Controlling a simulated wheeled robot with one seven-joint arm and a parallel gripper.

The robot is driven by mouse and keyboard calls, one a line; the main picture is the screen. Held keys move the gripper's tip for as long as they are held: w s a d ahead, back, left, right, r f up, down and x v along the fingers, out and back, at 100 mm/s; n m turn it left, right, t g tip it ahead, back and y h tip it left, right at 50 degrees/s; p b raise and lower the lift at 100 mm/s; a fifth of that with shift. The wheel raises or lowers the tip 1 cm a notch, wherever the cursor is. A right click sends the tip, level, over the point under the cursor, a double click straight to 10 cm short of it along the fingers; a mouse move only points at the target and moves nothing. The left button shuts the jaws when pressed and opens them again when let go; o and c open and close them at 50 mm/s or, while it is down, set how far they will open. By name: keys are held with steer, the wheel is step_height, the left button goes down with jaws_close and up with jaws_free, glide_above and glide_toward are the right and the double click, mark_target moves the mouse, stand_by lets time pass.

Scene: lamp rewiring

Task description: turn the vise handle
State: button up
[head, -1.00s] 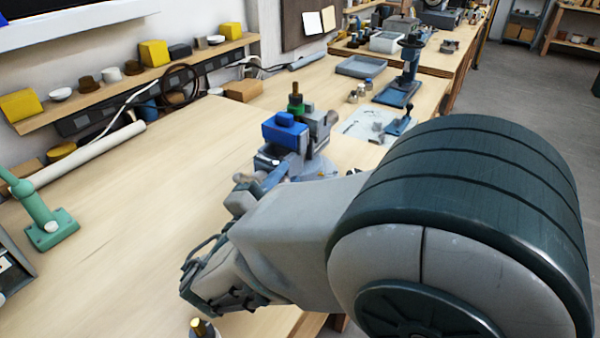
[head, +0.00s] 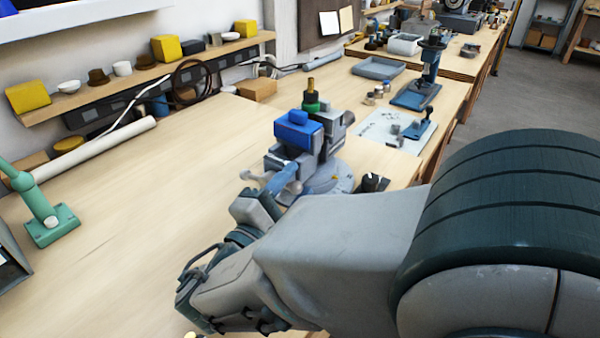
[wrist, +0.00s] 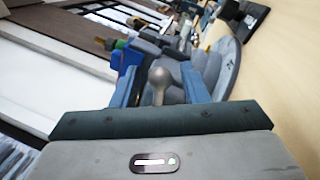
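The vise (head: 300,135), blue and grey on a round grey base, stands on the workbench and also shows in the wrist view (wrist: 205,62). Its handle (head: 250,176) is a light grey bar with a rounded end, on the near side of the vise. In the wrist view the handle's ball end (wrist: 159,76) lies between the two blue fingers of my gripper (wrist: 160,84), with gaps on both sides. My gripper is open and close in front of the handle. In the head view my arm partly hides the fingers.
A green-capped piece with a brass top (head: 311,98) is at the vise's top. A blue stand (head: 417,128) on a white sheet is behind right. A green lamp base (head: 50,222) is at left, a pale roll (head: 95,152) behind it. The bench's left middle is clear.

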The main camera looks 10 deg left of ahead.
steer(key=shift+w+d, duration=0.1)
steer(key=shift+d, duration=0.05)
step_height(320, 180, up, 5)
steer(key=shift+d+f+p, duration=0.1)
steer(key=shift+f+p, duration=0.05)
steer(key=shift+p, duration=0.3)
steer(key=d+r, duration=0.6)
steer(key=d, duration=0.5)
steer(key=shift+w+d+r+p, duration=0.15)
steer(key=shift+w+d+p, duration=0.1)
steer(key=shift+p, duration=0.15)
